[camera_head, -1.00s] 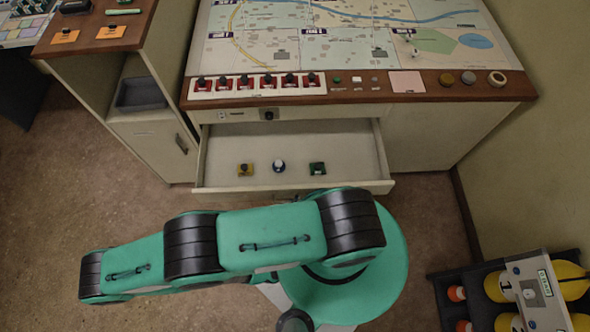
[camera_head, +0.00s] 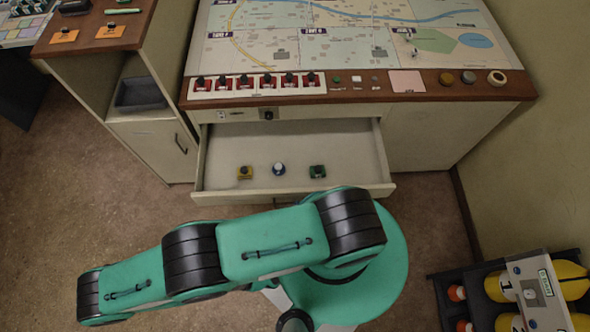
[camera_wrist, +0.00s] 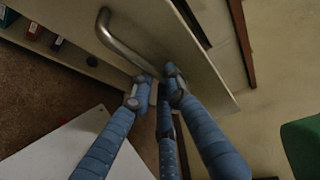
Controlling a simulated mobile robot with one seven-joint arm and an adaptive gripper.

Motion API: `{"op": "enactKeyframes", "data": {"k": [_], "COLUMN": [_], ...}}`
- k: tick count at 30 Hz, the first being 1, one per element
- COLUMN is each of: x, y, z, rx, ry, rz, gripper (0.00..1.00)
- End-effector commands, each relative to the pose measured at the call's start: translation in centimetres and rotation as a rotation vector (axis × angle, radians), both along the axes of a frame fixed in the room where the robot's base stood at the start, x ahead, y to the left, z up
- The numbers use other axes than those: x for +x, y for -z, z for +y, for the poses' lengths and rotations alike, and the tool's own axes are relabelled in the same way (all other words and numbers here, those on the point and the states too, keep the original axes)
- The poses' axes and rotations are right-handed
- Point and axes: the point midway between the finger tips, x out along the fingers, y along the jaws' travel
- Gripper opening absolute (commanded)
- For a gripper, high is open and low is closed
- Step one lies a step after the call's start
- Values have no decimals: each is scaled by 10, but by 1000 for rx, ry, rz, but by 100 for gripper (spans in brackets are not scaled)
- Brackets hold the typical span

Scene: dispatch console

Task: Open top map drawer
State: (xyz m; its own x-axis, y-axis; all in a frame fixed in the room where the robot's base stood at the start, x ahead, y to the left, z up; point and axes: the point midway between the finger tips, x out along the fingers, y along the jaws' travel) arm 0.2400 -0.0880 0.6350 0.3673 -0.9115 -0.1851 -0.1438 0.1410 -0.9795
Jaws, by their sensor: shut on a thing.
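The top map drawer (camera_head: 222,188) stands pulled out under the map table in the head view, its pale inside open to view. A yellow-based piece (camera_head: 244,172), a blue and white piece (camera_head: 279,169) and a green piece (camera_head: 317,171) sit in it. In the wrist view, a curved metal handle (camera_wrist: 118,43) is fixed on the pale drawer front (camera_wrist: 170,38). My blue-fingered gripper (camera_wrist: 158,86) is shut on the handle at its lower right end. The exact contact is partly hidden by the fingers. In the head view my arm hides the gripper.
The map table (camera_head: 410,85) has a row of red switches (camera_head: 255,84) along its wooden edge. A side cabinet (camera_head: 150,135) stands left. A rack with yellow cylinders (camera_head: 500,288) stands at lower right, near the wall. Brown floor is clear at left.

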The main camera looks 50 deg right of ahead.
Motion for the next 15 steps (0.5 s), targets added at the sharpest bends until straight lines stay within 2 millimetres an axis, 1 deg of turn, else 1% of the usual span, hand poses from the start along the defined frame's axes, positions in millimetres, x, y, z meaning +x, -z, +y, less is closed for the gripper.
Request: {"op": "enactKeyframes", "data": {"k": [9,15], "x": [-13,-20], "y": [-2,-1], "z": [16,22], "rx": [-1,2], "ry": [-6,-6], "rz": [-3,-3], "gripper": [0,0]}}
